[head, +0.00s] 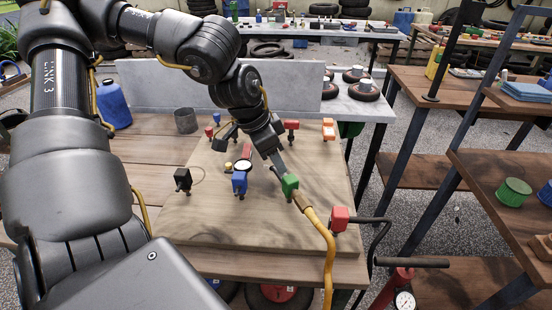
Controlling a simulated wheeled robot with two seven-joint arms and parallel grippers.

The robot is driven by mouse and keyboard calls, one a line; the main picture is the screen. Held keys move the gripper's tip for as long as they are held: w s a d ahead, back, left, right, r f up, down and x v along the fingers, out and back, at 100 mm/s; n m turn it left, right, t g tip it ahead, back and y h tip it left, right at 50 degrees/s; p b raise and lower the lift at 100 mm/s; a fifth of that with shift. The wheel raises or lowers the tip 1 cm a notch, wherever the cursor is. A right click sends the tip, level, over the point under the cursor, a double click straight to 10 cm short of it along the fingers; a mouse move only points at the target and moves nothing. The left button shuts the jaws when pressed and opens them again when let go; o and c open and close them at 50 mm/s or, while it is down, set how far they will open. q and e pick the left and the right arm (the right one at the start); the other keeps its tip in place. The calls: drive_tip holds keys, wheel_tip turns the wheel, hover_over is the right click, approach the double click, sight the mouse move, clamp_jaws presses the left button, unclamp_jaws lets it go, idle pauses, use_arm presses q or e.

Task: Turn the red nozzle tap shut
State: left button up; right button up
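A wooden board (215,222) on the workbench carries several coloured fittings. A red, lever-like part (247,150) stands beside a round gauge (243,166), partly hidden by my gripper. Another red block (340,218) sits at the board's right edge, by a dark hose. A smaller red fitting (291,125) is farther back. I cannot tell for sure which is the red nozzle tap. My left gripper (250,158) points down over the board's middle, fingers spread apart, around or above the gauge and red lever. Contact cannot be told. My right gripper is not in view.
Blue (239,183) and black (182,179) fittings stand nearby. A grey panel (165,85) rises behind the board. The board's front left is clear.

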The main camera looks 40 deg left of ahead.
use_arm(q)
drive_tip(key=shift+f, duration=0.2)
drive_tip(key=c, duration=0.7)
